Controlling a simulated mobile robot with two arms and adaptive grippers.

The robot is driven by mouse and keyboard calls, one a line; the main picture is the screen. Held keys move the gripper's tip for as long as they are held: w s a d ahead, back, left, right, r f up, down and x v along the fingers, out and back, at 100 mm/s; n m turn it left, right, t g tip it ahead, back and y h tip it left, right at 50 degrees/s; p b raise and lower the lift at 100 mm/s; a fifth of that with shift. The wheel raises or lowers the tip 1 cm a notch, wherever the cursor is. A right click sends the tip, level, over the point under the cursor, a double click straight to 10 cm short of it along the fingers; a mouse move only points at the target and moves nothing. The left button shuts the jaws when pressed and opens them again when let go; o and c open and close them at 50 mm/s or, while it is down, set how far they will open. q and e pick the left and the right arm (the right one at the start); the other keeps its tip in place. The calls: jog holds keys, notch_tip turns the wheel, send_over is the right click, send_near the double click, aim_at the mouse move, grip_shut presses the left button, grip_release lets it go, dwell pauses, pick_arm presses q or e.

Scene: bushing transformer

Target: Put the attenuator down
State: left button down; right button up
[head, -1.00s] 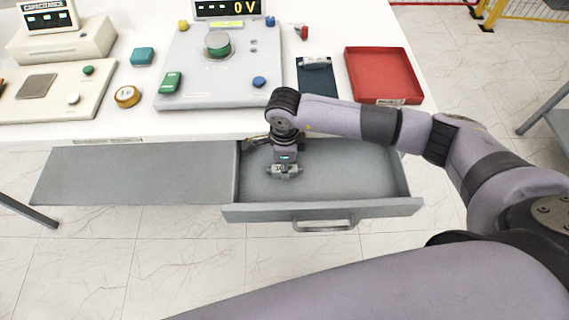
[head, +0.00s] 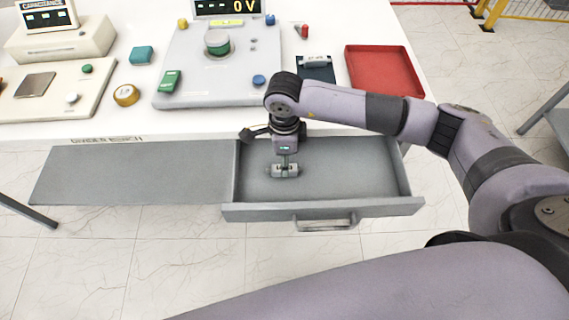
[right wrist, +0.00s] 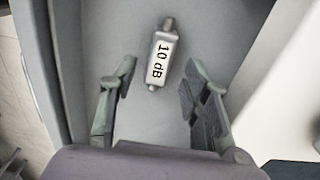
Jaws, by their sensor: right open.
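In the right wrist view the attenuator (right wrist: 162,58) reads "10 dB" and lies just beyond the fingertips, apart from both. My right gripper (head: 286,155) is above it in the drawer. In the right wrist view that gripper (right wrist: 158,84) is open and empty, its fingers spread wide. My left gripper does not show.
A similar silver part (head: 315,61) lies on a dark mat (head: 317,75) on the white bench. A red tray (head: 383,72) stands to its right. A grey console (head: 218,90) stands left of the mat. The drawer's right part is clear.

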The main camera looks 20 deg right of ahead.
notch_tip(320, 180, up, 9)
jog(key=b, duration=0.1)
jog(key=shift+b, duration=0.35)
jog(key=shift+f, duration=0.1)
